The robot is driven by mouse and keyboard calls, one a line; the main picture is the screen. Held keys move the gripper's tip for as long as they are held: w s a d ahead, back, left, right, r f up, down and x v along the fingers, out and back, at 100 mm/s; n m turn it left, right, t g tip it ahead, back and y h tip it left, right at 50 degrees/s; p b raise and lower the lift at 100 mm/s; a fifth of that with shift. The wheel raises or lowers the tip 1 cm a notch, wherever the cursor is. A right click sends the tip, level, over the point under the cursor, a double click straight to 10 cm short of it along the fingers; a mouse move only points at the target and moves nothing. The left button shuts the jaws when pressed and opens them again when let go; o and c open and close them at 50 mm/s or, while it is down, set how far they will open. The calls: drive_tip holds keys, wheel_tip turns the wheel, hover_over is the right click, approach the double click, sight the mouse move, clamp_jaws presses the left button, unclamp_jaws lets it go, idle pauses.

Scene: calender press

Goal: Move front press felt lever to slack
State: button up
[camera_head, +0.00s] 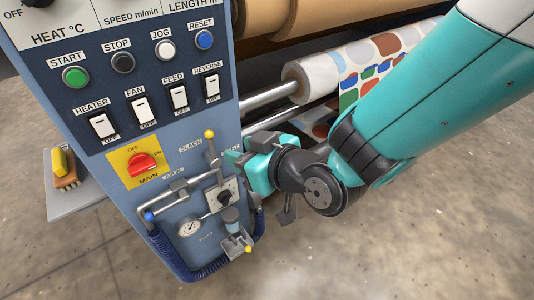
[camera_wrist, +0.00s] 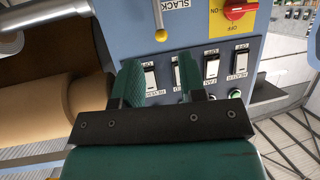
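The press felt lever (camera_head: 211,146) is a metal rod with a yellow ball knob on the panel's lower right part. It stands roughly upright between the SLACK label (camera_head: 190,145) and a second label partly hidden by my gripper. My gripper (camera_head: 236,158) is just right of the lever. In the wrist view, the lever's yellow knob (camera_wrist: 161,35) hangs beyond the gap between my two green fingers (camera_wrist: 158,62), beside the SLACK label (camera_wrist: 173,5). The fingers are apart with nothing between them. Whether either finger touches the lever cannot be told.
Below the lever are metal pipes, a gauge (camera_head: 190,227) and a blue hose (camera_head: 165,255). The red MAIN switch (camera_head: 142,164) and white rocker switches (camera_head: 179,98) are left of and above it. A patterned fabric roll (camera_head: 320,78) lies behind my arm.

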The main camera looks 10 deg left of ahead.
drive_tip(key=v, duration=0.6)
idle(0.3)
drive_tip(key=s+d+r+m+g+h, duration=0.2)
drive_tip(key=s+d+r+h, duration=0.1)
drive_tip(key=d, duration=0.5)
drive_tip(key=s+d+r+m+g+h, duration=0.1)
drive_tip(key=s+d+r+g+h, duration=0.15)
drive_tip(key=d, duration=0.45)
drive_tip(key=s+d+r+m+g+h, duration=0.2)
drive_tip(key=s+d+r+g, duration=0.1)
drive_tip(key=d, duration=0.5)
wheel_tip(320, 180, up, 29)
drive_tip(key=p, duration=2.9)
drive_tip(key=shift+a, duration=0.35)
drive_tip(key=shift+a+f+t, duration=0.1)
drive_tip(key=shift+t, duration=0.15)
